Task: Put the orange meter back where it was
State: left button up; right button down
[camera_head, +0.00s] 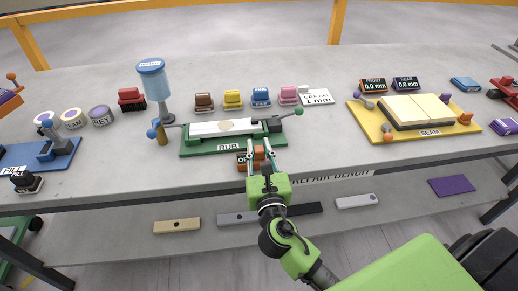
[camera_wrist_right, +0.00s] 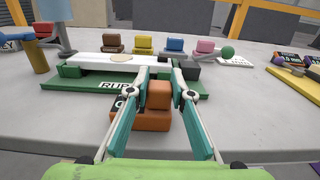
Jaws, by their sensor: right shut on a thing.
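My right gripper (camera_head: 262,152) reaches in from the bottom of the head view. Its two teal-and-grey fingers are shut on an orange block-shaped thing (camera_head: 258,153), likely the orange meter, at the front edge of the green RUB board (camera_head: 200,151). In the right wrist view the orange thing (camera_wrist_right: 155,122) stands between the fingertips (camera_wrist_right: 160,80), with a raised upper block and a dark label at its left. The fingers and arm hide part of it, and its label cannot be read in full. I cannot tell whether it touches the bench. My left gripper is not in view.
The RUB board's white strip lies right behind the fingers. A yellow SEAM board (camera_head: 377,128) stands at right, with FRONT (camera_head: 373,86) and REAR (camera_head: 406,84) displays behind it. Several coloured blocks and a blue canister (camera_head: 153,80) stand behind.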

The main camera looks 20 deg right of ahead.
jog(key=c, duration=1.8)
grip_release()
jog(key=shift+b+v, duration=0.95)
jog(key=shift+v, duration=5.1)
jog(key=shift+r, duration=0.15)
